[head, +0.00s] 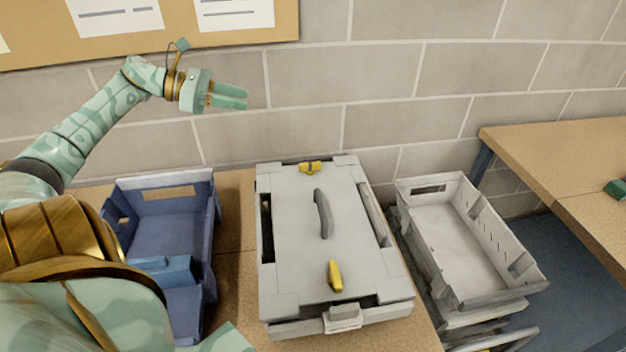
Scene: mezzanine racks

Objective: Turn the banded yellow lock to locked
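A grey lidded case (290,235) lies on the workbench, with a dark curved handle (322,213) in the middle of its lid. A yellow lock (335,276) sits near the lid's front edge, its long side pointing roughly front to back. A second yellow lock (310,167) sits at the lid's far edge, lying crosswise. I cannot make out clear bands on either. My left gripper (232,96) is up in front of the wall, left of and above the case. Its fingers look closed together with nothing between them. My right gripper is not in view.
A blue crate (212,205) stands left of the case, with a blue item (165,270) at its near part. A pale grey crate (500,297) stands to the right. A wooden table (560,150) holds a small green object (616,188) at the right edge. A block wall rises behind.

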